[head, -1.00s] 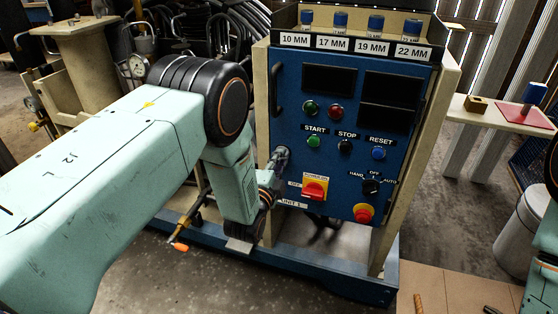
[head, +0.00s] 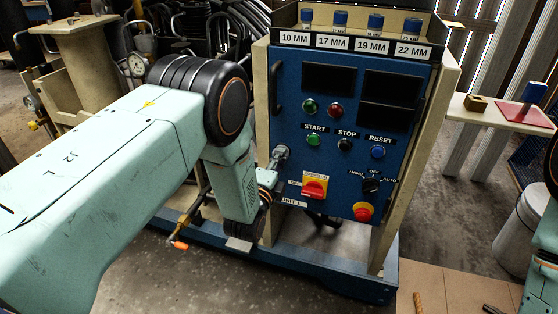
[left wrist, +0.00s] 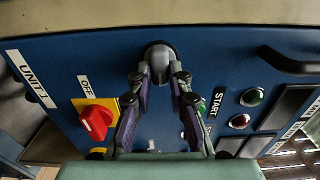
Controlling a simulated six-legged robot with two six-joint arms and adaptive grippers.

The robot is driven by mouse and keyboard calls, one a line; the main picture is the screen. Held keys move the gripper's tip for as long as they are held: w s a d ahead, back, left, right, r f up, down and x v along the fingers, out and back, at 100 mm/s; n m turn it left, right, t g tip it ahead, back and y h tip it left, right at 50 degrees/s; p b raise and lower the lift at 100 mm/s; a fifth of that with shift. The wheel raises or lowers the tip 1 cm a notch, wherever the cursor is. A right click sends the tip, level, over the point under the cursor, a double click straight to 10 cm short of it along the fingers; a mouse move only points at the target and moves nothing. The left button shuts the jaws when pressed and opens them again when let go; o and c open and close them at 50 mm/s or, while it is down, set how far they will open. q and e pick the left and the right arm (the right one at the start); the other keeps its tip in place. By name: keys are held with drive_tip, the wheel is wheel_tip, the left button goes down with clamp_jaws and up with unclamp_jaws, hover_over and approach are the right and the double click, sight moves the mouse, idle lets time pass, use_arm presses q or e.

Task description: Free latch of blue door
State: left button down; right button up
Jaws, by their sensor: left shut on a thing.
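The blue door (head: 330,170) is the panel front of the compressor cabinet and looks closed. It fills much of the left wrist view (left wrist: 235,65). Its grey latch (left wrist: 160,54) is at the door's left edge in the head view (head: 281,152). My left gripper (left wrist: 159,74) has its two fingertips on either side of the latch and is shut on it. In the head view, the left gripper (head: 273,165) is small and partly hidden by its own wrist. My right gripper is outside both views.
A red rotary switch (head: 314,187) on a yellow plate and a red stop button (head: 363,212) stick out near the latch. A black door handle (head: 277,88) is above it. Labelled sockets stand on the cabinet top. A side table (head: 490,112) is at right.

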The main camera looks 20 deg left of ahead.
use_arm(q)
drive_tip(key=c, duration=1.2)
unclamp_jaws()
drive_tip(key=s, duration=1.2)
drive_tip(key=shift+a, duration=0.2)
